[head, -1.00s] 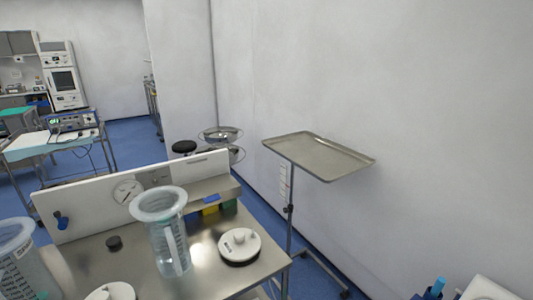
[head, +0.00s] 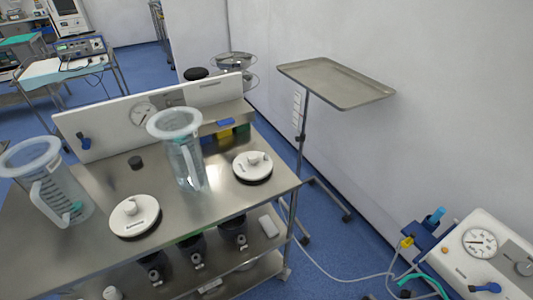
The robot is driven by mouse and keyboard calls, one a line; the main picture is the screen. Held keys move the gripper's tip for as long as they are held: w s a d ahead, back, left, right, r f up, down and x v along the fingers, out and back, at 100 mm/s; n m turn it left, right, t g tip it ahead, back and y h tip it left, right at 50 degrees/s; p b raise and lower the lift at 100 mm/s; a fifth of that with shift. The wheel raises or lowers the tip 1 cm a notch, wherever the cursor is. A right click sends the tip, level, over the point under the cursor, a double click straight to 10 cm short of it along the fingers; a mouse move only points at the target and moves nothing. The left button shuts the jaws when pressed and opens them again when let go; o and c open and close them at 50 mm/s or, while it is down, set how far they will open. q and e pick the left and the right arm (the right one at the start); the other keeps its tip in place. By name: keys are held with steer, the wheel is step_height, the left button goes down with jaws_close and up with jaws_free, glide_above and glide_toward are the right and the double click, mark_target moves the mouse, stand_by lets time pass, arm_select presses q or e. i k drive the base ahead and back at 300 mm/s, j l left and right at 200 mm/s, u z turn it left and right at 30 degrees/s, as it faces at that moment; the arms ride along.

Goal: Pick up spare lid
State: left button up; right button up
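Two round white lids with raised knobs lie on the steel cart top (head: 95,255). One lid (head: 148,221) is near the front, between the two clear jars. The other lid (head: 243,174) is near the right end of the cart. Labels on both are too small to read, so I cannot tell which is the spare. A clear jar with a handle (head: 58,195) stands at the left, and another clear jar (head: 183,165) stands between the lids, further back. Neither of my grippers is in view.
A white panel with a gauge (head: 100,122) runs along the cart's back. Dark canisters (head: 195,252) sit on the lower shelf. A tray stand (head: 335,83) stands behind right. A white gauge unit (head: 465,262) with hoses is at lower right, with blue floor (head: 345,245) between.

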mark_target(135, 215)
steer(key=u, duration=1.4)
